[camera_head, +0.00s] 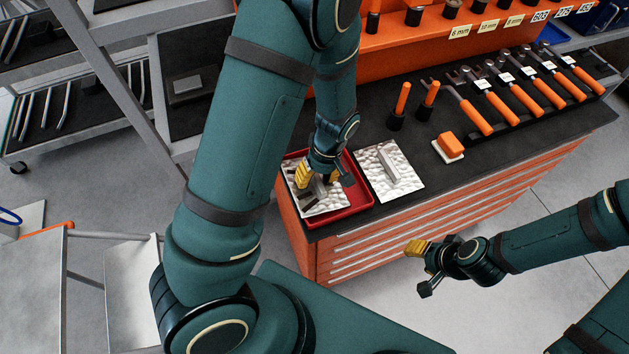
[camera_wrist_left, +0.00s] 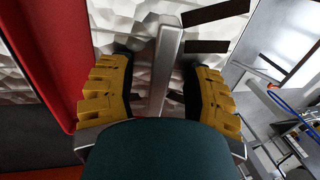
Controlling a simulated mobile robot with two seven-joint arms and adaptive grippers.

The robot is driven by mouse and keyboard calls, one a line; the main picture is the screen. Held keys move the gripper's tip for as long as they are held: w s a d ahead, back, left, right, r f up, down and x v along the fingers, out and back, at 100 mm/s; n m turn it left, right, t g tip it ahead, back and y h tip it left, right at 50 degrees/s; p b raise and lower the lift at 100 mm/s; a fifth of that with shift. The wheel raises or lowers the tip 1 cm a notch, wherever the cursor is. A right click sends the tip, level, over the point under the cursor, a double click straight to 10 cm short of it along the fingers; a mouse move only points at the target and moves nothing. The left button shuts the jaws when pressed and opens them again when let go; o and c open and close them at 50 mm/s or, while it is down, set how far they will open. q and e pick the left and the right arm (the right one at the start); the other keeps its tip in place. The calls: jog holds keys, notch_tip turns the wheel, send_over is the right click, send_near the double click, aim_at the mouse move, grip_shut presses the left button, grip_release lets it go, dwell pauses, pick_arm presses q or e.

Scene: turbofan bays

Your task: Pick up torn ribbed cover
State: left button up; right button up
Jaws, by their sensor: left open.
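The torn ribbed cover (camera_head: 333,205) is a white, crumpled-textured square plate with dark strips on it, lying in a red tray (camera_head: 361,206) at the cabinet's left end. My left gripper (camera_head: 319,178) is over the plate, pointing down and partly hiding it. In the left wrist view its yellow-padded fingers (camera_wrist_left: 158,95) are open, one on each side of the grey rib of the cover (camera_wrist_left: 165,65). I cannot tell whether either pad touches the rib. My right gripper (camera_head: 424,266) is apart from the cabinet, open and empty.
A similar ribbed plate (camera_head: 389,171) without dark strips lies just right of the tray. Grey shelving is at the left.

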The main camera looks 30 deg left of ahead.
pick_arm(q)
grip_shut()
jog(key=shift+r, duration=0.1)
